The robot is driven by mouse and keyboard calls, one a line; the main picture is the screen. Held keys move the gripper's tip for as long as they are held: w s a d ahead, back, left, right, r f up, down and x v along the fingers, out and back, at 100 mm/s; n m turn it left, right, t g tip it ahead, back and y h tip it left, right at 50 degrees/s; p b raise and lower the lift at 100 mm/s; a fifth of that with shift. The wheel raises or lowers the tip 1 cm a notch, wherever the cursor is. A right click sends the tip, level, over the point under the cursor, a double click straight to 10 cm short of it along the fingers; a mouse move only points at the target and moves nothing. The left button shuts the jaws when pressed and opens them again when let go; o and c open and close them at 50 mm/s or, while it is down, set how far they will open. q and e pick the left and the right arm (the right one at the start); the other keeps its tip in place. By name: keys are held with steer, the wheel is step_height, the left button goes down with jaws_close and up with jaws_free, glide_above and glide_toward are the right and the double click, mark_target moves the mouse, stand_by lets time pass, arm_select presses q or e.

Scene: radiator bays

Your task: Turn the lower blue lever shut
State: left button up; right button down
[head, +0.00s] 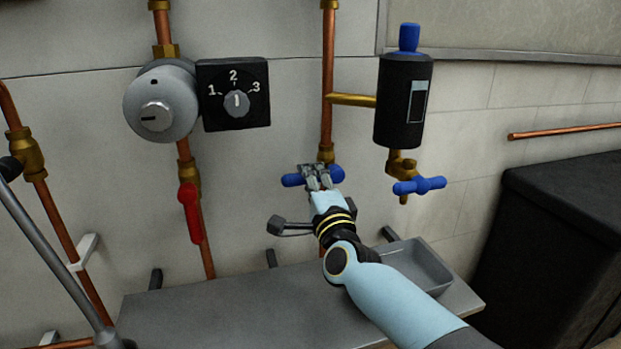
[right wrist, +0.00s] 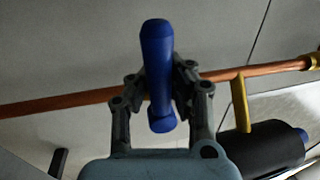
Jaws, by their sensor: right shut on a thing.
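A blue lever (head: 291,180) sits on the middle copper pipe, just below a brass fitting. It lies about level, crosswise to the pipe. My right gripper (head: 316,171) is shut on its middle, and both blue ends stick out past the fingers. In the right wrist view the blue lever (right wrist: 159,45) stands between the two fingers, crosswise to the copper pipe behind it. A second blue lever (head: 420,186) is on the brass valve under the black cylinder, to the right of my gripper and apart from it. My left gripper is not in view.
A black cylinder (head: 403,105) with a blue top hangs right of the middle pipe. A red lever (head: 191,212), a round grey gauge (head: 160,102) and a black dial (head: 234,94) are to the left. A grey shelf (head: 200,305) with a tray (head: 430,265) lies below.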

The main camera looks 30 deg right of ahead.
steer(key=shift+s+f, duration=0.15)
steer(key=shift+f, duration=0.25)
steer(key=c, duration=1.2)
jaws_free()
steer(key=shift+s+r, duration=0.1)
steer(key=shift+r, duration=0.1)
steer(key=shift+o, duration=0.4)
steer(key=shift+r, duration=0.1)
steer(key=v, duration=1.2)
steer(key=shift+a, duration=0.1)
